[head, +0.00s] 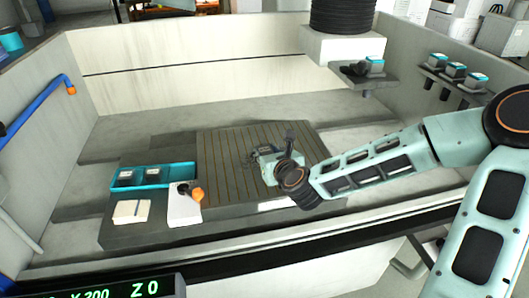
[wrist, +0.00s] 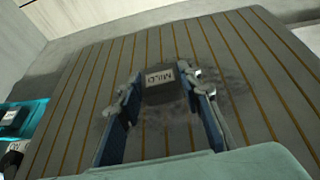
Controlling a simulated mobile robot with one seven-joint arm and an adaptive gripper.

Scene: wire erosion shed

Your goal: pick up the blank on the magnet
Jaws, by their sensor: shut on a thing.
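The blank is a small dark grey block (wrist: 160,95) with a white label on its top. The lettering on the label appears upside down in the wrist view. My gripper (wrist: 163,90) is shut on the block, one finger on each side. The magnet is the flat grey plate with brown stripes (head: 225,165), and it fills much of the wrist view (wrist: 75,95). In the head view my gripper (head: 261,160) is low over the plate's right part, and the block is hard to make out there. I cannot tell whether the block touches the plate.
A blue tray (head: 178,180) with labelled blocks stands left of the plate. A white box with an orange-knobbed lever (head: 185,205) and a pale pad (head: 131,212) lie in front of it. Tank walls surround the area. Shelves with blocks (head: 452,85) are at the right.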

